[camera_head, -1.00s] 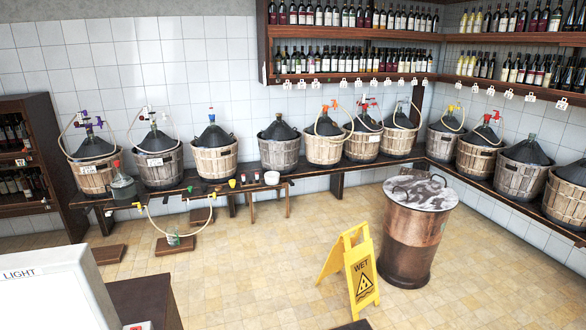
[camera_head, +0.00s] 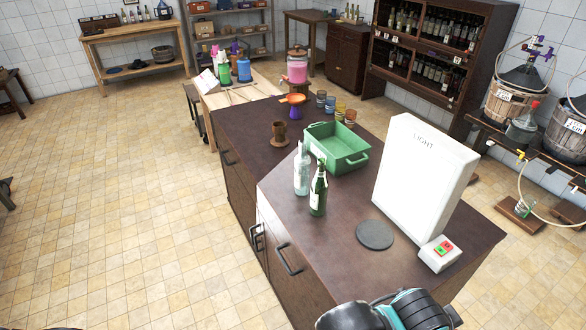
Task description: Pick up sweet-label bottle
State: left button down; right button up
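Two bottles stand upright near the front-left corner of the dark counter. One is a pale clear glass bottle (camera_head: 302,170). The other is a dark green bottle (camera_head: 318,192) with a light label, just right of and nearer than the clear one. The label text is too small to read, so I cannot tell which bottle is the sweet-label one. Part of my arm, dark with teal, shows at the bottom edge right of centre. Neither gripper's fingers are in view.
A green crate (camera_head: 351,162) sits behind the bottles. A white light box (camera_head: 425,175), a black disc (camera_head: 375,235) and a button box (camera_head: 440,253) stand on the counter (camera_head: 330,262) to the right. Cups and an orange-topped funnel are farther back. Floor on the left is clear.

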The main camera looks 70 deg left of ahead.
aim_at(302, 161)
jog(key=j+u, duration=0.1)
jog(key=u, duration=2.25)
